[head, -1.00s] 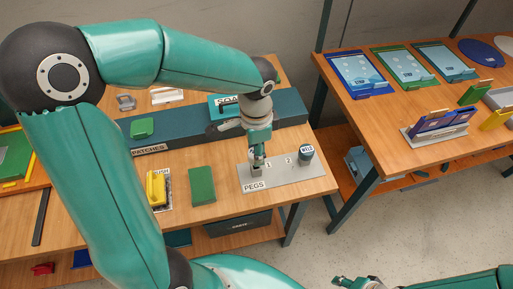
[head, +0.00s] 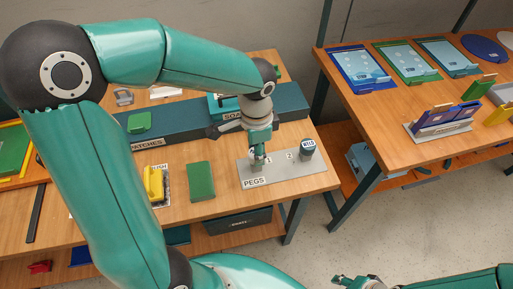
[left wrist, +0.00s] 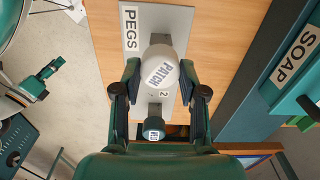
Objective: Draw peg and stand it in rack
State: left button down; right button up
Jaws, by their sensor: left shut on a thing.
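The grey peg rack (head: 310,172), labelled PEGS, lies on the near right part of the workbench. My left gripper (head: 258,162) points down over its left part. In the left wrist view, its fingers (left wrist: 160,88) are shut on a white, round-topped peg marked PATCH (left wrist: 160,68). The peg looks upright; its lower end is hidden, so I cannot tell whether it is still seated. A dark peg with a WELD label (head: 307,150) stands at the rack's right end, beyond the number 2. My right gripper (head: 350,281) is at the bottom edge, away from the rack.
A second table (head: 400,100) with tablets stands at right, across a floor gap.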

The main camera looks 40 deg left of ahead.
pick_arm(q)
jog(key=shift+f+b, duration=0.3)
jog(key=shift+f, duration=0.2)
jog(key=c, duration=0.6)
grip_release()
jog(key=shift+o, duration=0.2)
jog(key=shift+r, duration=0.1)
notch_tip(320, 180, up, 12)
